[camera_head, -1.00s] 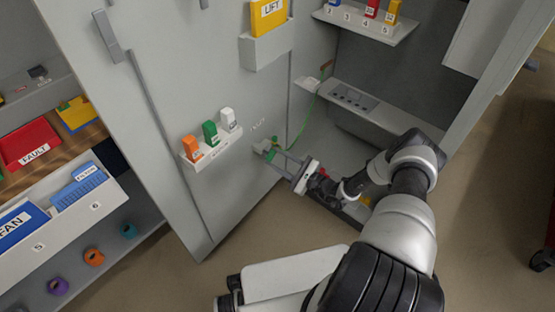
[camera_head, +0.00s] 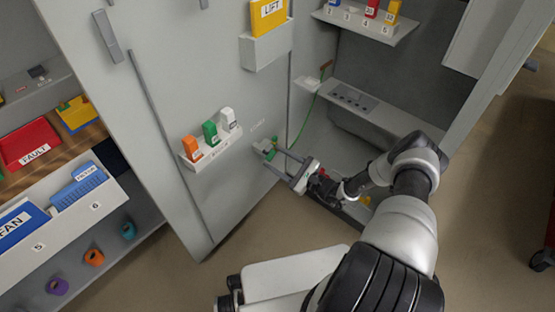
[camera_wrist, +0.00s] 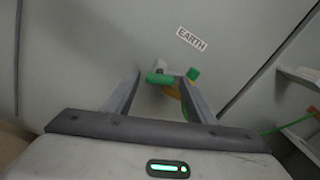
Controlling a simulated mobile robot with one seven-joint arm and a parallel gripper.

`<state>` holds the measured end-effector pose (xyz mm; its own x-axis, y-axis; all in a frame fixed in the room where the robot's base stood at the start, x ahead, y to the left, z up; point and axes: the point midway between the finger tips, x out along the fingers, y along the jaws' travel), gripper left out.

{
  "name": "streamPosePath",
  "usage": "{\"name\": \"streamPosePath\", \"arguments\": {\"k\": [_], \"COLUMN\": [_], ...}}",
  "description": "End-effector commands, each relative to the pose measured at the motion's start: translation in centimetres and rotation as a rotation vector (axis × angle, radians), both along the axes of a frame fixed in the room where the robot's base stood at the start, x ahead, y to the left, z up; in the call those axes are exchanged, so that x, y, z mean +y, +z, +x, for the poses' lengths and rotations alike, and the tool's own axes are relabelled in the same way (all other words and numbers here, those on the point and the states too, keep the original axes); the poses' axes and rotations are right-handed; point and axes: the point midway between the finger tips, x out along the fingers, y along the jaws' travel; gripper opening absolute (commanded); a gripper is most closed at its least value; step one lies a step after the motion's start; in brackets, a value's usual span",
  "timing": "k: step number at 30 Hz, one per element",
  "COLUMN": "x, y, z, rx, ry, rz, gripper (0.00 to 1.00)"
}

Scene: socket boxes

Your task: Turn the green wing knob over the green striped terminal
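The green wing knob (camera_head: 266,146) sits on the inside of the grey cabinet door, just under the EARTH label (camera_wrist: 191,39). In the wrist view one green wing (camera_wrist: 160,79) shows between my fingertips, and another green piece (camera_wrist: 194,73) shows by the right fingertip. A brass-orange part (camera_wrist: 173,92) is partly hidden behind the right finger. My gripper (camera_head: 275,158) is open, its two fingers reaching toward the door around the knob. I cannot tell whether a finger touches it. The stripes of the terminal are too small to make out.
A small ledge (camera_head: 190,162) on the door holds orange, green and white blocks, left of the knob. A green wire (camera_head: 304,122) runs up to a cabinet shelf (camera_head: 400,125) at right. The open cabinet interior lies right of my gripper.

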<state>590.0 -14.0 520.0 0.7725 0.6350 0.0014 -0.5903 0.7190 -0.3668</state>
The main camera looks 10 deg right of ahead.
Motion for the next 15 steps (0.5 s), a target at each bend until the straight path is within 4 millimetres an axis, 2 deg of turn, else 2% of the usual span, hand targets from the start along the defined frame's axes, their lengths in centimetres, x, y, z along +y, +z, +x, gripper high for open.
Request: {"name": "streamPosePath", "arguments": {"k": [10, 15], "x": [-0.1, -1.4], "y": [0.0, 0.1], "z": [-0.1, -1.5], "rx": [0.000, 0.002], "ry": [0.000, -0.002], "rz": [-0.001, -0.003], "gripper": [0.55, 0.55]}}
